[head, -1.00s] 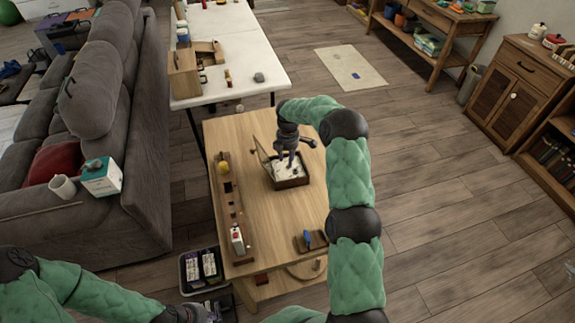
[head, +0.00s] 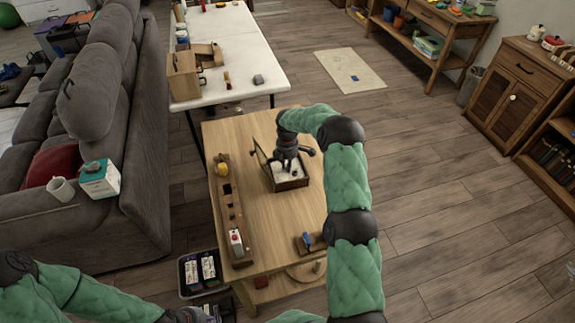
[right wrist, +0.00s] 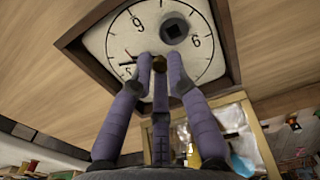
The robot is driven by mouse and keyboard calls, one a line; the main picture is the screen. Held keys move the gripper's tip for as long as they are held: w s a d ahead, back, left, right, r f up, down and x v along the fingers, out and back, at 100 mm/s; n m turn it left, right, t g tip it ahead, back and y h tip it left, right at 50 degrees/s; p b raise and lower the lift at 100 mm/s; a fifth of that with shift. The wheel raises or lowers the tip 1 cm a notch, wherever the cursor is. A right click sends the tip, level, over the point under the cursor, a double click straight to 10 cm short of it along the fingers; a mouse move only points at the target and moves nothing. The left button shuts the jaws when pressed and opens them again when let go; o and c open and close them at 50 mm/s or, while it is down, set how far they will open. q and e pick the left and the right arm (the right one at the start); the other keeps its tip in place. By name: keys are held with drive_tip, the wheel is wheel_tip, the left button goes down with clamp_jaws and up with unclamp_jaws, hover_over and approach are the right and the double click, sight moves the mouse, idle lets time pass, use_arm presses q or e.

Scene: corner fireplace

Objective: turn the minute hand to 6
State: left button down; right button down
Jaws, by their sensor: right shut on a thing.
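The clock is an open wooden box with a white dial (right wrist: 112,40) on the low wooden table; its lid stands up on the left in the head view. In the right wrist view the numerals appear turned round. A dark hand (right wrist: 128,63) with some red points left from near the centre.
A wooden strip (head: 231,208) with small objects lies along the table's left side. A small wooden block with a blue item (head: 307,239) is near the front right. A black tray (head: 190,272) stands left of the table. The sofa (head: 105,150) is farther left.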

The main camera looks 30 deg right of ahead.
drive_tip(key=shift+m, duration=0.4)
drive_tip(key=m, duration=0.5)
drive_tip(key=shift+p, duration=0.35)
drive_tip(key=m, duration=0.6)
drive_tip(key=shift+m, duration=0.3)
drive_tip(key=c, duration=1.2)
unclamp_jaws()
drive_tip(key=shift+c, duration=0.2)
